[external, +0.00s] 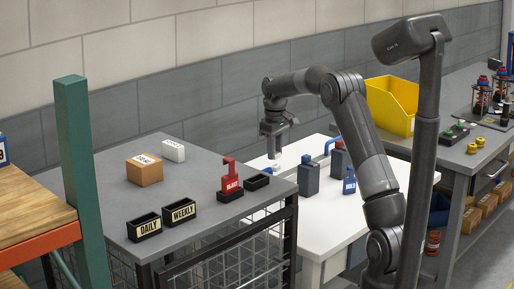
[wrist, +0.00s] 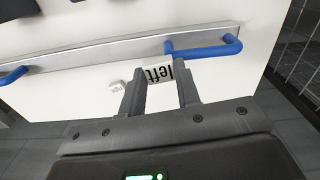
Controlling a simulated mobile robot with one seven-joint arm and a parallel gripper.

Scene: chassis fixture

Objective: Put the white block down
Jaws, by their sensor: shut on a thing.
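My gripper (wrist: 158,82) is shut on a white block (wrist: 159,72) with the black word "left" on it, upside down in the wrist view. The block sits between the two grey fingertips, in front of a white surface with a metal rail and blue handles. In the external view my gripper (external: 274,152) points down over the left end of the white bench. The held block looks small and pale there, and its gap to the bench cannot be told. Another white block (external: 173,150) with dark marks lies on the grey table at left.
A yellow bin (external: 391,104) stands behind my arm.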

